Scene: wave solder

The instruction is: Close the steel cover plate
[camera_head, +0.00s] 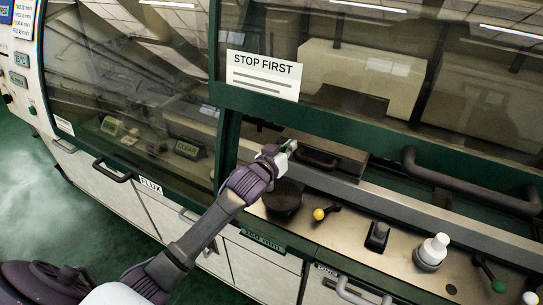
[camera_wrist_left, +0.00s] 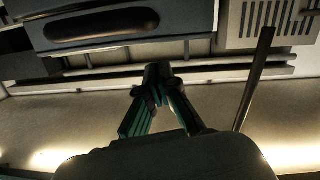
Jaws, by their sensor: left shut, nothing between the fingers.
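What looks like the steel cover plate (camera_head: 345,160) is a grey slab with a dark bar handle (camera_head: 318,160), inside the machine behind the green frame. In the left wrist view a grey panel (camera_wrist_left: 185,18) with a long dark handle (camera_wrist_left: 102,27) fills the upper left; it appears to be the same plate. My left gripper (camera_head: 291,147) reaches in through the opening and is just left of the handle in the head view. In the left wrist view its green-striped fingers (camera_wrist_left: 158,72) meet at the tips, empty, below and right of the handle. I see no contact. My right gripper is not in view.
A green-framed window (camera_head: 300,100) with a "STOP FIRST" sign (camera_head: 263,76) is above the opening, with a thick handle (camera_head: 470,188) at right. The steel ledge (camera_head: 345,232) carries a yellow-knobbed lever (camera_head: 319,214), a dark switch (camera_head: 377,237) and a white knob (camera_head: 433,250). A slotted panel (camera_wrist_left: 262,20) is upper right.

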